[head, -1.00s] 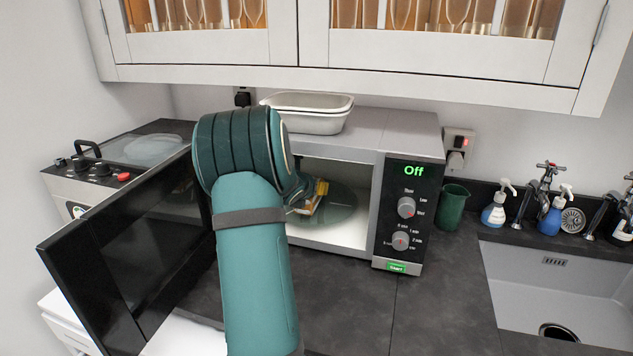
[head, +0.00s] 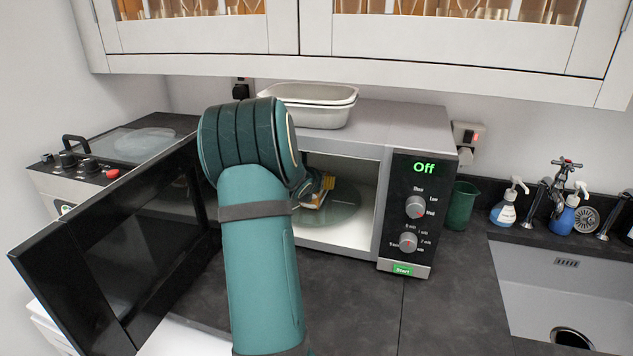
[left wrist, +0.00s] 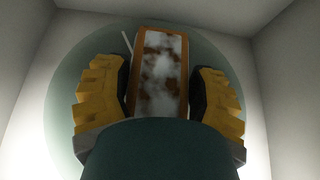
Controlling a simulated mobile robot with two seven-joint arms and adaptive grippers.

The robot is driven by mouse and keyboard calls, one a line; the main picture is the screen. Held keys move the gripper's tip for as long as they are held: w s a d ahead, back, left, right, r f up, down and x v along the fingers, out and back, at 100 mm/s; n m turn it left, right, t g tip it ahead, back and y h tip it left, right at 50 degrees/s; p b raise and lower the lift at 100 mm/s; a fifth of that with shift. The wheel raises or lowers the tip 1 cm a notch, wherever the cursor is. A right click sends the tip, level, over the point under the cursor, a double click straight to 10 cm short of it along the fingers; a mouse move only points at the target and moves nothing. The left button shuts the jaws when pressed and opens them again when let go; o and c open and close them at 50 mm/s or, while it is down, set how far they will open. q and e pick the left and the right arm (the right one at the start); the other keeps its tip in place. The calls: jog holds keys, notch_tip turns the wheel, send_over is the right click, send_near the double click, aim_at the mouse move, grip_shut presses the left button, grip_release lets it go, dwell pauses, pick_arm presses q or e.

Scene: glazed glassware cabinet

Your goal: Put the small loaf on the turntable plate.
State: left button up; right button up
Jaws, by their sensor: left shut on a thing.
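The small loaf (left wrist: 161,70) is brown with a whitish, dusted top. In the left wrist view it sits between the two yellow-and-black fingers of my left gripper (left wrist: 160,92), which is shut on it. The glass turntable plate (left wrist: 68,110) lies behind and around the loaf in that view. In the head view my left arm reaches into the open microwave, and the gripper (head: 318,193) and a bit of the loaf (head: 311,204) show over the turntable plate (head: 342,208). Whether the loaf touches the plate I cannot tell. My right gripper is not in view.
The microwave (head: 413,170) reads "Off"; its door (head: 110,255) stands open to the left. White trays (head: 315,108) are on top. A green cup (head: 461,205) and a sink (head: 550,285) are to the right. The cavity walls are close around my gripper.

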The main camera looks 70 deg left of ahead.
pick_arm(q)
jog(key=o, duration=1.4)
jog(key=v, duration=0.4)
jog(key=shift+s+d+r+p, duration=0.2)
jog(key=shift+r+p, duration=0.1)
jog(key=shift+r, duration=0.1)
jog(key=s+d, duration=0.8)
jog(key=d, duration=0.1)
jog(key=shift+d+b, duration=0.2)
jog(key=shift+b, duration=0.15)
jog(key=shift+s+f, duration=0.1)
jog(key=shift+f, duration=0.05)
